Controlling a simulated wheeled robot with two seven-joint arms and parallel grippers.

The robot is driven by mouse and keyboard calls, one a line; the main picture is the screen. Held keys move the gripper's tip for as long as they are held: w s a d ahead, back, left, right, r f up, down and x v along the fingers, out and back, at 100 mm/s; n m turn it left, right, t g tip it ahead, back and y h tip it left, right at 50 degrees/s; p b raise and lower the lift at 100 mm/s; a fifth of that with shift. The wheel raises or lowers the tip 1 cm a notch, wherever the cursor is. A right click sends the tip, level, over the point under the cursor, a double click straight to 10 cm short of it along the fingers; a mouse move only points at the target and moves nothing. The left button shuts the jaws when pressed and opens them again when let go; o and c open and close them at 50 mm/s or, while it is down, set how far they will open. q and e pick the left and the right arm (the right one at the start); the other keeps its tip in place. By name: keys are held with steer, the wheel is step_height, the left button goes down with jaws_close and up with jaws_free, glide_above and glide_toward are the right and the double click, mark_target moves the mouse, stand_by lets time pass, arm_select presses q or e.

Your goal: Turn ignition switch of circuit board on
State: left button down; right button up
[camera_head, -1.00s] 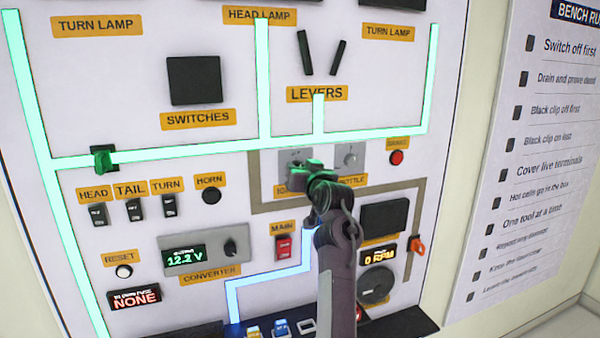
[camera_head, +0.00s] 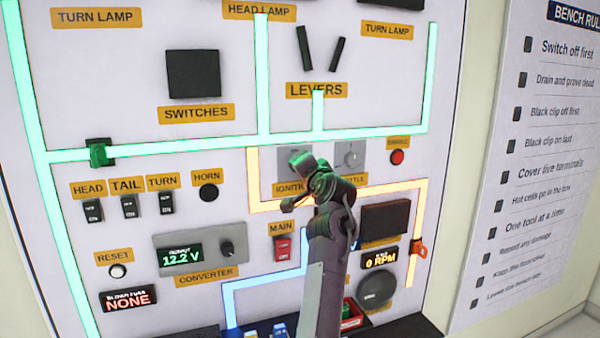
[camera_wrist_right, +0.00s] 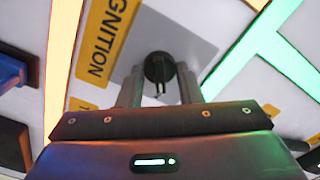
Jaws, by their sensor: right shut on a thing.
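The ignition switch (camera_wrist_right: 159,66) is a dark round knob on a grey plate, beside the yellow IGNITION label (camera_wrist_right: 103,42) in the right wrist view. My right gripper (camera_wrist_right: 160,88) has one finger on each side of the knob and is shut on it. In the head view my right gripper (camera_head: 303,164) is at the ignition plate (camera_head: 284,154) and hides most of the knob. The trace (camera_head: 398,189) around the ignition and throttle plates glows orange. My left gripper is not in view.
The throttle plate (camera_head: 349,157) is just right of my gripper, with a red button (camera_head: 397,157) beyond it. The red MAIN switch (camera_head: 284,247) is below left. A display (camera_head: 380,258) reads 0 RPM. A dark shelf (camera_head: 405,325) runs along the board's bottom.

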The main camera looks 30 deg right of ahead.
steer(key=shift+f+m, duration=0.1)
steer(key=shift+m, duration=0.4)
steer(key=o, duration=1)
steer(key=shift+c, duration=0.2)
steer(key=shift+s, duration=0.1)
steer(key=b+v, duration=0.3)
steer(key=v, duration=0.4)
steer(key=shift+s+b, duration=0.35)
steer(key=shift+b, duration=0.05)
